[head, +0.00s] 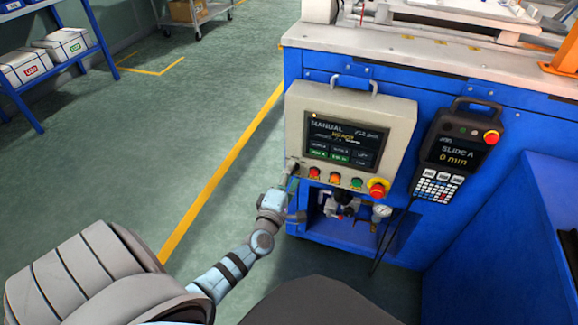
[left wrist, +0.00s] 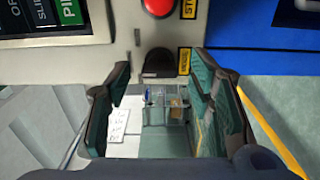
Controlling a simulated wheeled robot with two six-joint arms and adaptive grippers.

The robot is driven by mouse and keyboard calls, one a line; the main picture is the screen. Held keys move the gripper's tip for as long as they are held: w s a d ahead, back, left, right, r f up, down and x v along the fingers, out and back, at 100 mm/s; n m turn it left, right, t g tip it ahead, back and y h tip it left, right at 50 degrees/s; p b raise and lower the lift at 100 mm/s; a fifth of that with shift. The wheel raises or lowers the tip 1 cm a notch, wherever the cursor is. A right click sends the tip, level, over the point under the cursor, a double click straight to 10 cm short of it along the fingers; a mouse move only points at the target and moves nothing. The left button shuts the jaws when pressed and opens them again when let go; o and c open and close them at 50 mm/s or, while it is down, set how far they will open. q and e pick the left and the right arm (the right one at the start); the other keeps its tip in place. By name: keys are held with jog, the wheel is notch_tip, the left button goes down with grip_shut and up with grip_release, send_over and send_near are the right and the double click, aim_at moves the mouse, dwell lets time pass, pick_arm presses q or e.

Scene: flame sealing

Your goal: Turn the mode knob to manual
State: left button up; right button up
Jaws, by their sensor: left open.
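The black mode knob (left wrist: 159,62) is on the beige panel in the left wrist view, beside a yellow label. In the head view the knob (head: 293,166) is at the lower left of the control box (head: 399,108), partly hidden by my gripper. My left gripper (head: 292,183) is open, its fingertips just at the knob. In the left wrist view its fingers (left wrist: 160,72) stand on either side of the knob, with a gap visible. I cannot tell whether they touch it. The screen (head: 346,141) reads MANUAL. My right gripper is not in view.
Red, orange and green buttons (head: 334,179) and a red emergency stop (head: 378,188) sit right of the knob. A handheld pendant (head: 455,155) hangs at the right of the blue machine. A recess with a gauge (head: 382,211) lies below. Open floor is at the left.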

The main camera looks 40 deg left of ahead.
pick_arm(q)
jog(key=v, duration=1.2)
